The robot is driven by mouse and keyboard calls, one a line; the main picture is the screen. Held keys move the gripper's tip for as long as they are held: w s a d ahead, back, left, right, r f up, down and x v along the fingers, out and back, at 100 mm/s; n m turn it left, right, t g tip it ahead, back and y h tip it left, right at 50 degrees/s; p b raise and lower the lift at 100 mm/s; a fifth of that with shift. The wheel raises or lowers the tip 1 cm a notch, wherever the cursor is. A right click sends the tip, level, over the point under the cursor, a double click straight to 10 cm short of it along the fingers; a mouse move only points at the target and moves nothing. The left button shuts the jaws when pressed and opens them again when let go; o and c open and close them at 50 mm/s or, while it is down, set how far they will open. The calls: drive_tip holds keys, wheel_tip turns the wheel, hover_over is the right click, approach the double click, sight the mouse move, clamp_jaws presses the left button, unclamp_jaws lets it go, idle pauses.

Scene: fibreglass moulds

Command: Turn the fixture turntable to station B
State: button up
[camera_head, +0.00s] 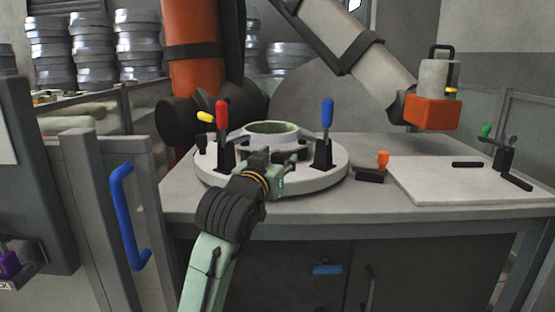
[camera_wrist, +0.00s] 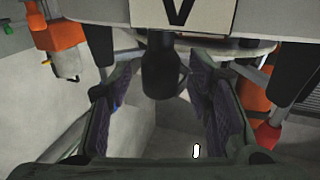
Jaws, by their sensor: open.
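The round white turntable (camera_head: 325,178) lies on the grey table. It carries a pale green ring-shaped part (camera_head: 272,129) and upright clamps with a red handle (camera_head: 222,112) and a blue handle (camera_head: 327,112). My gripper (camera_head: 263,161) is at the turntable's front edge, open. In the wrist view its purple-padded fingers (camera_wrist: 160,82) stand either side of a dark post (camera_wrist: 163,68), with visible gaps at both sides. A pale plate (camera_wrist: 182,14) with a dark V-shaped mark, cut off by the frame, shows above the post. My gripper hides the turntable's front in the head view.
An orange and white robot arm's tool (camera_head: 432,110) hangs over the table's right side. A white board (camera_head: 470,187) and small orange-knobbed clamp (camera_head: 383,160) lie right of the turntable. A grey gate with a blue handle (camera_head: 126,222) stands at left.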

drive_tip(key=shift+w+d, duration=0.1)
drive_tip(key=shift+w, duration=0.15)
drive_tip(key=shift+c, duration=0.6)
clamp_jaws()
